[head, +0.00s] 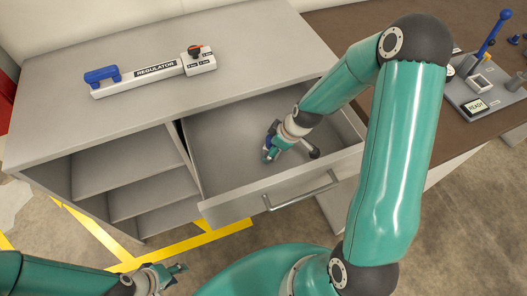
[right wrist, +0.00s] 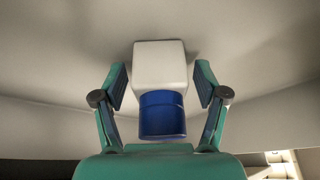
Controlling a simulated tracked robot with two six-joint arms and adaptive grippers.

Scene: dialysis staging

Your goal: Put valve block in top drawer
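The top drawer (head: 282,194) of the grey cabinet is pulled open. My right arm reaches down into it, and my right gripper (head: 268,154) is low inside the drawer. In the right wrist view the valve block (right wrist: 160,65), a white block with a blue round part, sits between the fingers of my right gripper (right wrist: 160,90). A gap shows on each side of it, so the fingers are open around it, not touching. In the head view the gripper mostly hides the block. My left gripper (head: 178,275) is open and empty at the lower left, in front of the cabinet.
A regulator (head: 150,72) with a blue handle lies on the cabinet top (head: 60,110). Open shelves (head: 150,195) are left of the drawer. A brown table (head: 420,125) at right holds a grey device with a blue lever (head: 495,32) and a READY display (head: 476,106).

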